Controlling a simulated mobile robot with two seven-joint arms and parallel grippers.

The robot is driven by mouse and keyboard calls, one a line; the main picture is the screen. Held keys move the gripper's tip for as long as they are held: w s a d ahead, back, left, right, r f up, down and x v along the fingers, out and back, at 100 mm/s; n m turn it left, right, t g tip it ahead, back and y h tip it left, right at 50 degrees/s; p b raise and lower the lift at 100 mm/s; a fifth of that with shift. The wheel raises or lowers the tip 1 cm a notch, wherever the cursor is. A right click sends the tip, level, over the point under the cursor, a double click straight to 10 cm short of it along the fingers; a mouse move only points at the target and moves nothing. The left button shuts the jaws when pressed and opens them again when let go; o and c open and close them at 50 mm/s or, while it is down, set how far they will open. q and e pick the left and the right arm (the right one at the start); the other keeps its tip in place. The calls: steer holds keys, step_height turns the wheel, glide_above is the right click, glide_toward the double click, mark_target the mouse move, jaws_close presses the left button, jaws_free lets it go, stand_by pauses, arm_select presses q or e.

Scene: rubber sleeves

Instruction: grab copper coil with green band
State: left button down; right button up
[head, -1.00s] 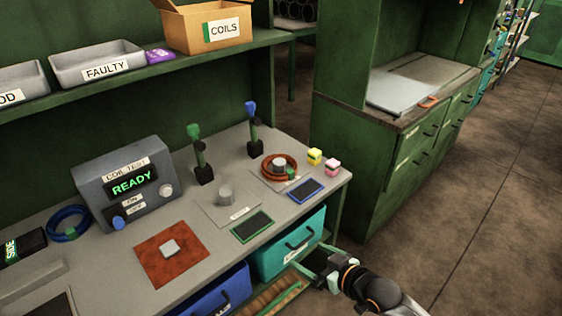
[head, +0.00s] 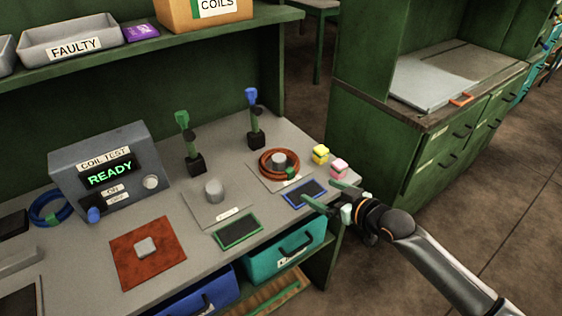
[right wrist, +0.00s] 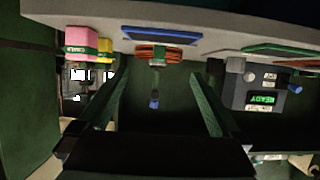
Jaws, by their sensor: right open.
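The copper coil with a green band (head: 266,170) lies around a grey post on a pale plate (head: 257,178) at the right end of the workbench. Its green band faces the bench's front edge. The coil also shows in the right wrist view (right wrist: 148,53), at top centre between the fingers. My right gripper (head: 319,190) is open and empty by the front right edge, just short of the coil and apart from it. My left gripper is in neither current view.
A blue-framed pad (head: 305,193) lies between gripper and coil. Yellow (head: 320,154) and pink (head: 338,169) blocks stand right of the coil. Stands with green (head: 190,145) and blue (head: 254,120) tops rise behind. A blue coil (head: 42,209) lies beside the tester (head: 105,170).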

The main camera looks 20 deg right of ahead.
glide_toward(292, 174)
steer(key=shift+w+a+f+b, duration=0.2)
steer(key=shift+w+a+f, duration=0.1)
steer(key=shift+w+f, duration=0.25)
steer(key=shift+w+a+f+b, duration=0.15)
steer(key=shift+w+a+f, duration=0.2)
steer(key=shift+w, duration=0.25)
steer(key=shift+b+x, duration=0.35)
steer(key=shift+x, duration=2.2)
steer(key=shift+d+r, duration=0.1)
steer(key=shift+d, duration=0.1)
jaws_close()
steer(key=shift+w+r, duration=0.15)
steer(key=shift+r, duration=0.1)
